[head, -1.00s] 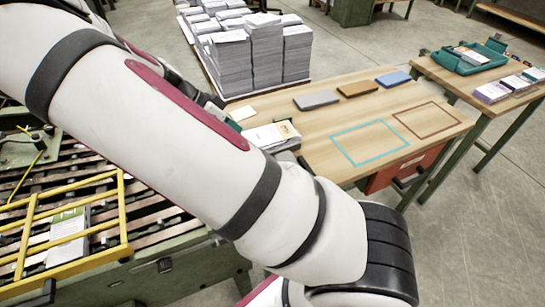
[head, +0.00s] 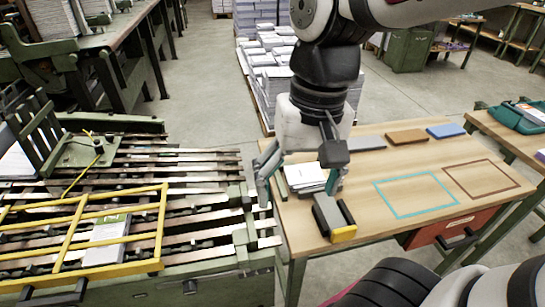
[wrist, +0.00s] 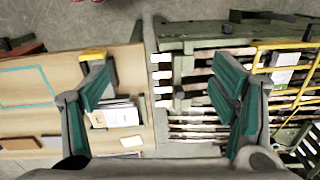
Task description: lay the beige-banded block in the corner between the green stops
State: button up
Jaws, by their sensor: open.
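My gripper (head: 300,192) is open and empty above the near-left end of the wooden table. In the wrist view my gripper (wrist: 165,100) has its left finger over the table and its right finger over the slatted conveyor. A pale block or small stack (head: 306,176) lies on the table behind the fingers; it also shows beside the left finger in the wrist view (wrist: 118,114). Its band is hard to make out now. A green strip (head: 280,185) stands at its left. Another pale block with a green end (head: 107,238) lies on the conveyor under the yellow frame.
A grey and black item with a yellow end (head: 343,233) stands on the table's near edge, close to my gripper. A cyan outline (head: 418,215) and a brown outline (head: 482,197) mark bare tabletop. The yellow frame (head: 160,230) crosses above the conveyor slats.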

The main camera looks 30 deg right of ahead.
jog(key=s+r+n+t+h, duration=0.1)
jog(key=s+n, duration=0.3)
jog(key=s, duration=0.2)
jog(key=shift+s+a+t, duration=0.2)
jog(key=shift+a+t, duration=0.05)
jog(key=shift+t, duration=0.15)
jog(key=shift+r, duration=0.1)
notch_tip(320, 180, up, 12)
jog(key=t+p, duration=0.2)
jog(key=p, duration=0.8)
jog(key=shift+d+f, duration=0.15)
jog(key=shift+f, duration=0.05)
